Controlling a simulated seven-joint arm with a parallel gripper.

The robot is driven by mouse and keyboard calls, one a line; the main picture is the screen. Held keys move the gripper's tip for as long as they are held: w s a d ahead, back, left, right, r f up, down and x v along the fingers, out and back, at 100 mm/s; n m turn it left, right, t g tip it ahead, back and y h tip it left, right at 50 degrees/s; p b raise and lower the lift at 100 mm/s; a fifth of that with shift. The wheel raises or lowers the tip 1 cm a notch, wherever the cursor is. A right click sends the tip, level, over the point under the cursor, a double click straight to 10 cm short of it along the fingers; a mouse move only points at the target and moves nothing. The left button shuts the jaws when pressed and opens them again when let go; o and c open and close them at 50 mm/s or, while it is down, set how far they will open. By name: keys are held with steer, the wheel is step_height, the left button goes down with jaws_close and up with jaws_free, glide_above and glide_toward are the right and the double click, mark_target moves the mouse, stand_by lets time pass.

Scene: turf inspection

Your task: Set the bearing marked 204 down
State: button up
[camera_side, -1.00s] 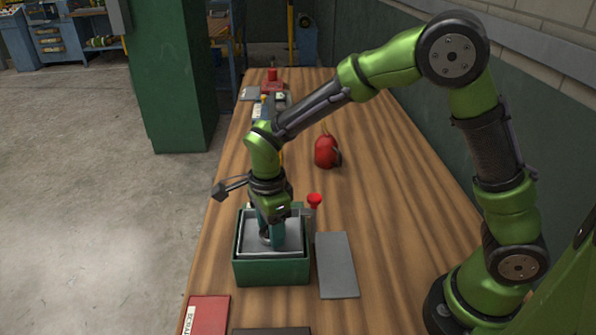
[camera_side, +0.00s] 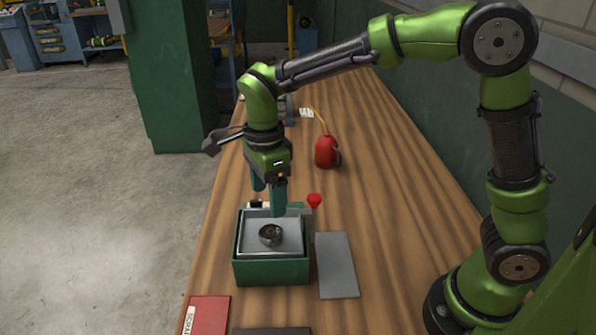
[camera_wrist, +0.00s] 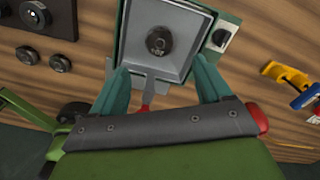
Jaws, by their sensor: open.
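A dark metal ring-shaped bearing (camera_side: 270,235) lies in the grey-lined pan of a green box (camera_side: 272,271). My gripper (camera_side: 268,200) is open and empty, above the back of the box. Its two teal fingers are spread apart and clear of the bearing. In the wrist view my gripper (camera_wrist: 160,66) has its fingers at either side, below the bearing in the picture.
A grey plate (camera_side: 337,265) lies right of the box, with a red knob-topped item (camera_side: 314,201) behind it. A red can (camera_side: 327,152) stands farther back. A red book (camera_side: 207,315) lies at front left. Two round dark parts (camera_wrist: 45,58) sit at left in the wrist view.

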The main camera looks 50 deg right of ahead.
steer(key=s+d+r+n+t+y, duration=0.2)
steer(key=s+d+r+n+t, duration=0.1)
steer(key=s+d+r+n, duration=0.4)
steer(key=s+d+r+n+t, duration=0.1)
steer(key=s+d+n+t, duration=0.2)
steer(key=s+n, duration=0.5)
steer(key=n+t, duration=0.1)
steer(key=n, duration=0.1)
steer(key=shift+s+n, duration=0.2)
steer(key=shift+n, duration=0.1)
steer(key=shift+c, duration=0.4)
